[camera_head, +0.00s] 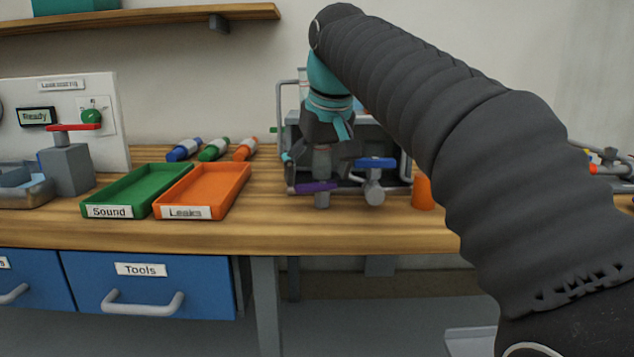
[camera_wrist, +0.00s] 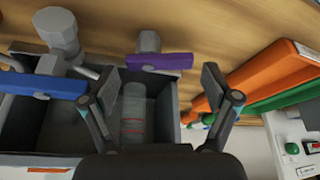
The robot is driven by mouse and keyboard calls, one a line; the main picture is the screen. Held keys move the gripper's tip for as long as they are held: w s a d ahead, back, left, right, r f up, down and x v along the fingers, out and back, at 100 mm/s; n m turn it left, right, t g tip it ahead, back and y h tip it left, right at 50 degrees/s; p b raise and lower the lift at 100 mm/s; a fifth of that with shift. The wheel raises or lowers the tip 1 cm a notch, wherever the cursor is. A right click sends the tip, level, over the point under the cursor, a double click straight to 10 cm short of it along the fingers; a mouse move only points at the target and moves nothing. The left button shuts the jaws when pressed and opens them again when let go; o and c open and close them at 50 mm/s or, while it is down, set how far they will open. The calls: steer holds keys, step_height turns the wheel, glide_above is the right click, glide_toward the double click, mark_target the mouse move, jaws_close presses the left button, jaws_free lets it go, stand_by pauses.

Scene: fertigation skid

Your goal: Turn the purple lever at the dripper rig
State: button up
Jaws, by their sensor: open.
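The purple lever (camera_head: 316,187) is a flat bar on a grey valve at the front of the dripper rig (camera_head: 385,135). It lies roughly crosswise in the head view. In the wrist view the purple lever (camera_wrist: 160,61) shows above the space between the fingertips. My gripper (camera_wrist: 158,80) is open, with one finger on each side and nothing between the pads. In the head view my gripper (camera_head: 320,150) hangs above and just behind the purple lever. I see no clear contact with it.
A blue lever (camera_head: 375,163) on a similar valve stands close to the right. An orange cup (camera_head: 422,192) stands further right. Orange (camera_head: 232,190) and green (camera_head: 128,190) trays lie to the left, with bare bench between them and the rig.

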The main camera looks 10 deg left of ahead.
steer(key=shift+w+a+f, duration=0.1)
steer(key=shift+f, duration=0.3)
steer(key=c, duration=0.9)
steer(key=shift+a+r+m+h+p, duration=0.1)
steer(key=shift+r+m+h+p, duration=0.2)
steer(key=shift+m+p, duration=0.65)
steer(key=shift+w+a+f+m+t+h+p, duration=0.1)
steer(key=shift+f+m+t+h+p, duration=0.1)
steer(key=shift+m+p, duration=0.35)
steer(key=shift+w+a+f+m+t+h+p, duration=0.1)
steer(key=shift+m+h+p, duration=0.1)
steer(key=shift+m+p, duration=0.3)
steer(key=o, duration=0.9)
